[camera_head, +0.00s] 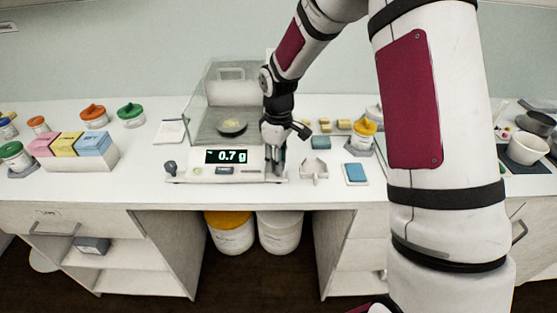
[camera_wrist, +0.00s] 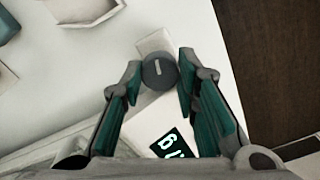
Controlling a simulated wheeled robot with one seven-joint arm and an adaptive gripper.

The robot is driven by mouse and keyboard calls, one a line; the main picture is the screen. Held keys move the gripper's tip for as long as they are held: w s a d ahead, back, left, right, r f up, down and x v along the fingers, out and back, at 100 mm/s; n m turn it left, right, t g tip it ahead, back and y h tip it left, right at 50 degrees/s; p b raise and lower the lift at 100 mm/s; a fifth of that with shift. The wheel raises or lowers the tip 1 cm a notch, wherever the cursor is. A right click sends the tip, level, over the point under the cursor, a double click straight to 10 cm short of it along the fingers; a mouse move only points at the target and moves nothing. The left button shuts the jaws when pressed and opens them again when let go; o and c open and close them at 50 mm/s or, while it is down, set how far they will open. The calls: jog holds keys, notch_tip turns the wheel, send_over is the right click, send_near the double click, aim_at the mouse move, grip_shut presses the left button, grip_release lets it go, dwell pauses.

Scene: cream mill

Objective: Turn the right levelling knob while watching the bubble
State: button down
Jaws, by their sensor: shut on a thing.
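The balance (camera_head: 200,171) stands on the bench with a glass draft shield, and its display (camera_head: 226,156) reads 0.7 g. A dark dish with something pale on it sits on the pan (camera_head: 232,127). The left levelling knob (camera_head: 170,167) is at the front left corner. My gripper (camera_head: 275,160) is at the balance's right front side. In the wrist view my gripper (camera_wrist: 160,76) is shut on the right levelling knob (camera_wrist: 158,72), a dark round knob with a pale mark on top. Part of the display (camera_wrist: 173,146) shows there. I cannot make out the bubble clearly.
Right of the balance are a pale angular holder (camera_head: 314,171), a blue pad (camera_head: 355,173) and an orange-lidded jar (camera_head: 364,136). At left stand a block of coloured boxes (camera_head: 72,147) and lidded jars. The bench's front edge is close to the knob.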

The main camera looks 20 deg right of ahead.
dwell(0.3)
jog(key=c, duration=1.2)
grip_release()
jog(key=shift+r, duration=0.1)
notch_tip(320, 180, up, 12)
jog(key=shift+f, duration=0.1)
jog(key=s+r+m+t, duration=0.1)
jog(key=s+r+m, duration=0.2)
jog(key=s, duration=0.6)
jog(key=s+r+m+t, duration=0.2)
jog(key=s+r, duration=0.3)
jog(key=s, duration=0.4)
jog(key=s+r+m+t, duration=0.2)
jog(key=s+r, duration=0.3)
jog(key=s, duration=0.5)
jog(key=shift+m, duration=0.9)
